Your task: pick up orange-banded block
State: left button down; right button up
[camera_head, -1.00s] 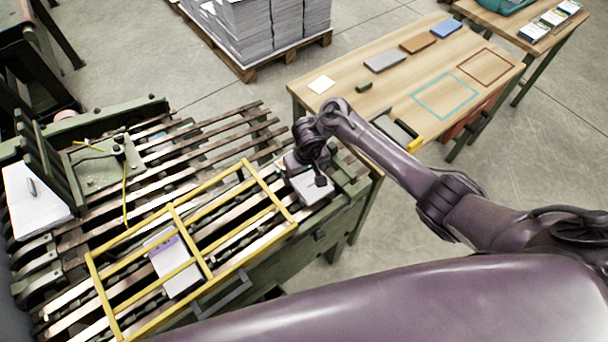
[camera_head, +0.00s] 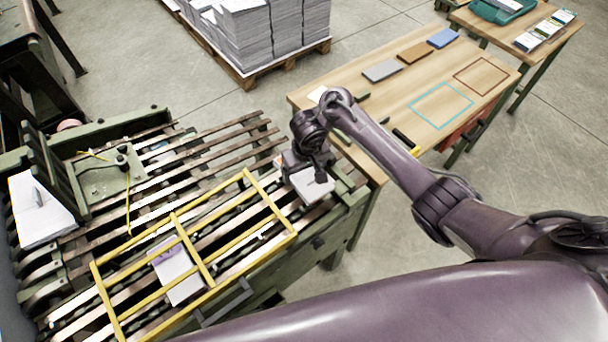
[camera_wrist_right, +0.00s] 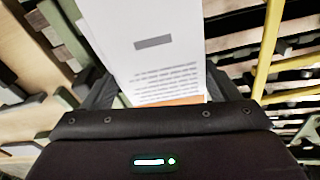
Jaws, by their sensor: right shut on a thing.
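The orange-banded block (camera_wrist_right: 155,45) is a white printed block of paper; its orange band shows at the near edge in the right wrist view, between my fingers. In the head view the block (camera_head: 316,188) is at the right end of the slatted conveyor, partly hidden by my gripper. My right gripper (camera_head: 309,172) is shut on it; the dark fingers also show on both sides of the block in the right wrist view (camera_wrist_right: 160,88). I cannot tell whether the block is clear of the slats. My left gripper is not in view.
A yellow frame (camera_head: 183,236) spans the slats, with a purple-banded block (camera_head: 175,272) below it. A wooden table (camera_head: 375,105) at the right holds grey, brown and blue pads and teal and dark red outlines. A paper stack (camera_head: 42,212) lies far left.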

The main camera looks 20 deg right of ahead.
notch_tip(320, 180, up, 14)
jog(key=p, duration=1.1)
